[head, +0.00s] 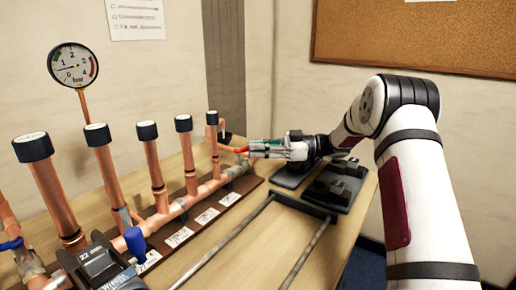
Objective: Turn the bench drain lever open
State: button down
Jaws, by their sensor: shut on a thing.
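A small red lever (239,150) sits at the right end of the copper manifold (170,208), beside the last upright copper pipe. I take it to be the drain lever. My gripper (252,149) reaches in from the right and is shut on the lever's outer end. The fingers hide part of the lever, and its exact angle is too small to tell.
Several black-capped copper pipes (151,160) stand up from the manifold. A pressure gauge (73,66) rises behind them. A blue handle (135,243) and a black 22 mm tool (97,260) are at front left. A dark clamp (338,184) stands beneath my wrist.

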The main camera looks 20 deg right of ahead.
jog(key=c, duration=1.6)
grip_release()
jog(key=shift+o, duration=0.2)
notch_tip(320, 180, up, 10)
jog(key=shift+c, duration=0.2)
